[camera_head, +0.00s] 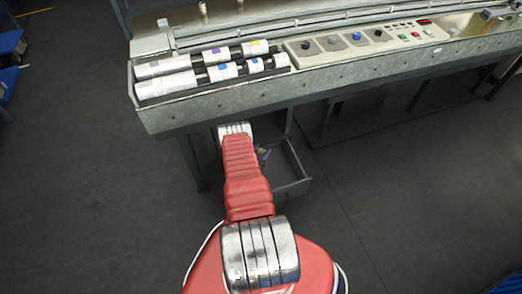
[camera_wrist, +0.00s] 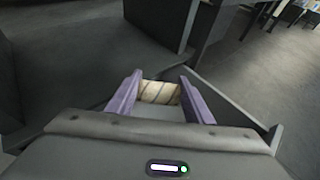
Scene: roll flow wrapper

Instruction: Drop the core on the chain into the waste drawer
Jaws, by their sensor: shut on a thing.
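My gripper (camera_wrist: 160,80) shows two purple fingers in the wrist view. They are shut on a tan core (camera_wrist: 160,92) with dark spiral lines, which lies crosswise between them. The grey waste drawer (camera_head: 293,189) stands pulled out below the machine in the head view. In the wrist view, a grey drawer wall (camera_wrist: 236,106) runs along the right of the fingers. The gripper is at the drawer opening; its exact height above the drawer floor cannot be told. In the head view my red arm hides much of the gripper and the drawer's left side.
The machine's metal front edge (camera_head: 220,112) runs above the drawer. On it are a tray (camera_head: 131,88) of white rolls and a control panel (camera_head: 367,43) with knobs. Dark legs stand beneath. The floor right of the drawer (camera_head: 400,190) is clear.

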